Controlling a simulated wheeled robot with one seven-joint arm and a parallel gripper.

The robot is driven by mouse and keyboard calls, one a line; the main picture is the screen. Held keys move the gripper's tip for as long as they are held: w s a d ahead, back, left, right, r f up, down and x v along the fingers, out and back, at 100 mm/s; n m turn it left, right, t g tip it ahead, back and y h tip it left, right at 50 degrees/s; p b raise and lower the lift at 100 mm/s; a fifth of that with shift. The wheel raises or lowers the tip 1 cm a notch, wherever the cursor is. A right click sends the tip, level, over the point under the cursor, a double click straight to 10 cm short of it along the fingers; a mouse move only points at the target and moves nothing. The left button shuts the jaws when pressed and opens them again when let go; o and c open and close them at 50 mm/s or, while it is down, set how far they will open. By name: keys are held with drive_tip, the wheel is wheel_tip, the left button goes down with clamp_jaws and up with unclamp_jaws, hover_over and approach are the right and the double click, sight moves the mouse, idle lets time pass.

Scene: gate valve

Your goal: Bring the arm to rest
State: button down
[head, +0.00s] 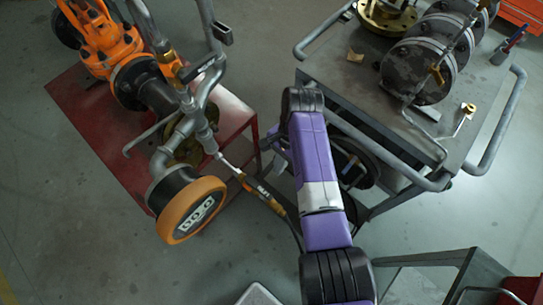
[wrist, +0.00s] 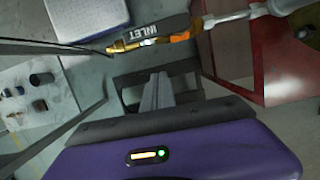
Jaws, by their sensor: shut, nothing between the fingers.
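My purple arm (head: 318,170) reaches up the middle of the head view, between the red stand and the grey cart. Its far end bends down, and the fingers are hidden there. In the wrist view my gripper (wrist: 158,88) shows beyond its purple body, with the grey fingers together and nothing between them. A green light glows on the body. The fingers point toward the floor area, apart from the hose fitting with the black INLET tag (wrist: 152,32).
A red stand (head: 85,130) carries orange and grey pipework and an orange-rimmed round part (head: 192,210) at left. A grey cart (head: 345,75) with flanged discs (head: 415,72) stands at right. A hose with an orange-marked fitting (head: 262,193) runs close to my arm. Floor at lower left is clear.

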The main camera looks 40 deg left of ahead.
drive_tip(key=v, duration=0.8)
drive_tip(key=shift+s+d+r, duration=0.15)
drive_tip(key=shift+d+r, duration=0.05)
drive_tip(key=shift+r, duration=0.05)
